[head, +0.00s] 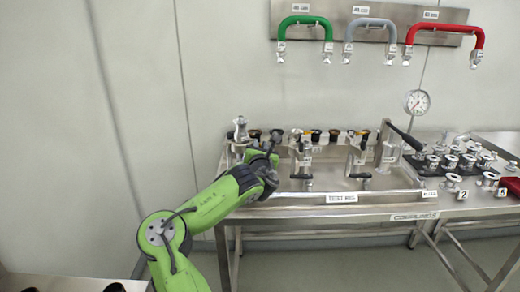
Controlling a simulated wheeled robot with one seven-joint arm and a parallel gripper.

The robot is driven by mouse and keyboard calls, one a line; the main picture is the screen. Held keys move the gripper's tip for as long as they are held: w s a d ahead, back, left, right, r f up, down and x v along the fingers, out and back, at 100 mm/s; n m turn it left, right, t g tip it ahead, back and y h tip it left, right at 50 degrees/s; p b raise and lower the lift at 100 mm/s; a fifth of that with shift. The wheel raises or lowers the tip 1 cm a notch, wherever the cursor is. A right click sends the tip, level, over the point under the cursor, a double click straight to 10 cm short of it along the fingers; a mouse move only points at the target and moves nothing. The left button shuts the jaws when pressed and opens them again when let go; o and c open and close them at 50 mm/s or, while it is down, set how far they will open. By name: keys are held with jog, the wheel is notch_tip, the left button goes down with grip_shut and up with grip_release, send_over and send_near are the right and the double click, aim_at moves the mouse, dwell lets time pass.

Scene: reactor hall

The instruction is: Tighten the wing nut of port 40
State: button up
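My green arm reaches in from the bottom left, and my gripper (273,142) is at the left end of the steel bench. It looks small and dark, and its fingers cannot be made out. Steel fittings and clamps (305,152) stand in a shallow steel tray (390,196) beside it. More silver fittings (452,160) stand on the right part of the bench. No label reading port 40 can be read, and I cannot pick out its wing nut. My wrist hides part of the tray's left side.
A round gauge (417,102) stands behind the bench. Green (305,22), grey (369,24) and red (445,29) hoses hang on a wall rail. Number tags 2 (462,195) and 5 (502,192) are at the right. The left wall area is clear.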

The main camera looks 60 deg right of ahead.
grip_shut()
jog(key=shift+m, duration=0.3)
